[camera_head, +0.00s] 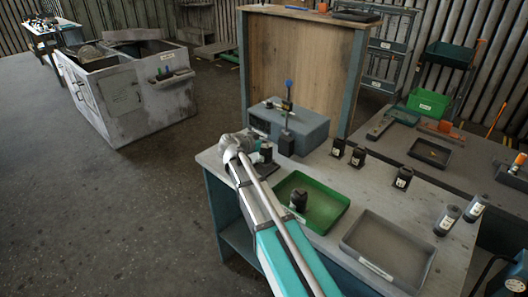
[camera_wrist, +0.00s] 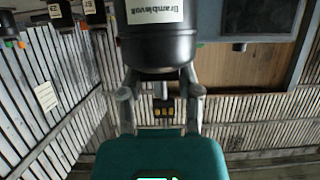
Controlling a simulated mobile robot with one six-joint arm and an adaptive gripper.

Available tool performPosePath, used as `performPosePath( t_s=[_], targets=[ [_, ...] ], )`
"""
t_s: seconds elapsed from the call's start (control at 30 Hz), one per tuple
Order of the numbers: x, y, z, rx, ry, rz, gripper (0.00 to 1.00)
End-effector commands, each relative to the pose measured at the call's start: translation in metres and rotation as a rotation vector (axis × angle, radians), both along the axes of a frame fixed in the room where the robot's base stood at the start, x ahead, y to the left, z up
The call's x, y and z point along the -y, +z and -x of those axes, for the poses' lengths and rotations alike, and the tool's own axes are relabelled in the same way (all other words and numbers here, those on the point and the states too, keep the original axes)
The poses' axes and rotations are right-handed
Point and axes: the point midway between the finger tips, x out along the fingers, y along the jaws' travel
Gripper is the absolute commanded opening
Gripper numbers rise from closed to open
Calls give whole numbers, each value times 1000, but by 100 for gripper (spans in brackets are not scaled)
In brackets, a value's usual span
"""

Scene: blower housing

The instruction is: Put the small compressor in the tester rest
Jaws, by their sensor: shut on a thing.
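My gripper (camera_head: 262,158) is at the far left corner of the workbench. In the wrist view my gripper (camera_wrist: 160,95) has its two fingers shut on a black cylinder (camera_wrist: 157,50) with a white label reading upside down, apparently the small compressor. In the head view the held compressor (camera_head: 266,152) is small and partly hidden by my wrist. I cannot make out the rest, or whether the compressor touches anything.
Several dark canisters (camera_head: 403,178) stand on the workbench (camera_head: 375,195). A green tray (camera_head: 325,215) holds a black canister (camera_head: 298,200); a grey tray (camera_head: 392,250) is empty. A wooden panel (camera_head: 300,70) rises behind the box.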

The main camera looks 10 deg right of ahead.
Motion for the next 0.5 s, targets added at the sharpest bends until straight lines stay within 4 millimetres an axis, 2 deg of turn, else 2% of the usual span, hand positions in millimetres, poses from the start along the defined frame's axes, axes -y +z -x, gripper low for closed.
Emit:
performPosePath(
  t_s=[0.03, 0.2, 0.5],
  targets=[
    [0, -8, 0, 0, 0, 1, 0],
    [0, -22, 0, 0, 0, 2, 0],
    [1, -30, 0, 0, 0, 2, 0]
  ],
)
